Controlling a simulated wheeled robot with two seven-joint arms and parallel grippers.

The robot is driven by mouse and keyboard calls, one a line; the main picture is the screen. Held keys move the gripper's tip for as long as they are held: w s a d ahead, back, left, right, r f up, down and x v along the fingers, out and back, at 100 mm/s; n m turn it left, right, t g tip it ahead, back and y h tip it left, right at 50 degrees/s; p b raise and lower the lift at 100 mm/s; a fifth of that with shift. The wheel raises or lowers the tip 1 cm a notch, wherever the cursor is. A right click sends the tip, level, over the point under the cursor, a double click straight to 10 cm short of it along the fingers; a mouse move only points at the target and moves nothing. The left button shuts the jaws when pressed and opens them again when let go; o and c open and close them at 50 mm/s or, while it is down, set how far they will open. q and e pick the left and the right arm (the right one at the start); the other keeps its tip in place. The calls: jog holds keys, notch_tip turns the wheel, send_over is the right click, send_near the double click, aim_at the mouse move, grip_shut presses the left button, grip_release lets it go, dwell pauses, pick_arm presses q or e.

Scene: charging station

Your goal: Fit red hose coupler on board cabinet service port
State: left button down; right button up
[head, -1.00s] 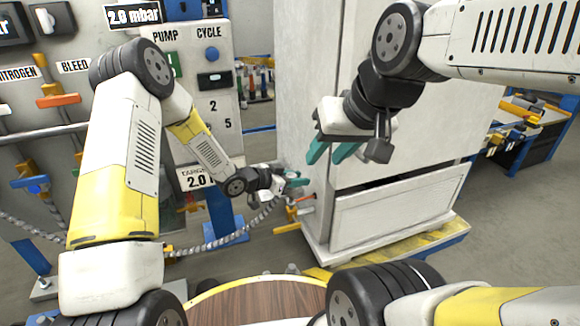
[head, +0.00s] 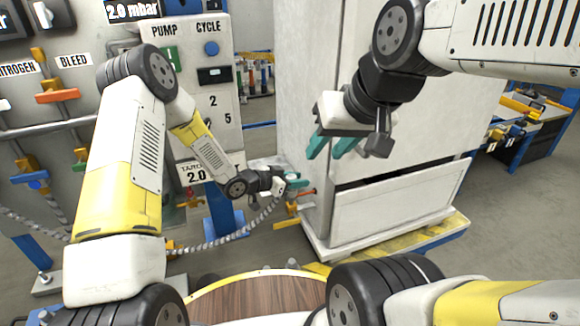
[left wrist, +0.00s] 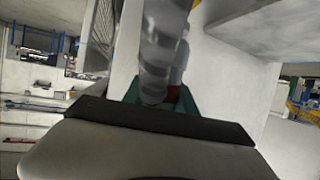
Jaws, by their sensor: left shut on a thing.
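My left gripper (head: 297,183) is beside the lower left edge of the white board cabinet (head: 400,218). Its teal fingers are shut on the red hose coupler, which is mostly hidden; a small red patch of the coupler (left wrist: 172,95) shows between the fingers in the left wrist view. The grey ribbed hose (head: 235,236) sags from the gripper down to the left; it also fills the upper middle of the left wrist view (left wrist: 160,50). A small red-orange part with yellow fittings (head: 288,223) shows at the cabinet edge; I cannot tell whether coupler and port touch. My right gripper (head: 331,147) is open and empty before the cabinet.
The pump panel (head: 222,140) with buttons and labels stands left of the cabinet. Valves with orange (head: 57,97) and blue handles line the left wall. A round wooden top (head: 255,296) is at the bottom. A workbench (head: 530,115) is at the right; grey floor is clear between.

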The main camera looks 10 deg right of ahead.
pick_arm(q)
jog(key=shift+f, duration=0.45)
jog(key=c, duration=0.9)
grip_release()
jog(key=shift+a, duration=0.1)
jog(key=v, duration=0.7)
jog(key=shift+s+a, duration=0.2)
jog(key=shift+a, duration=0.05)
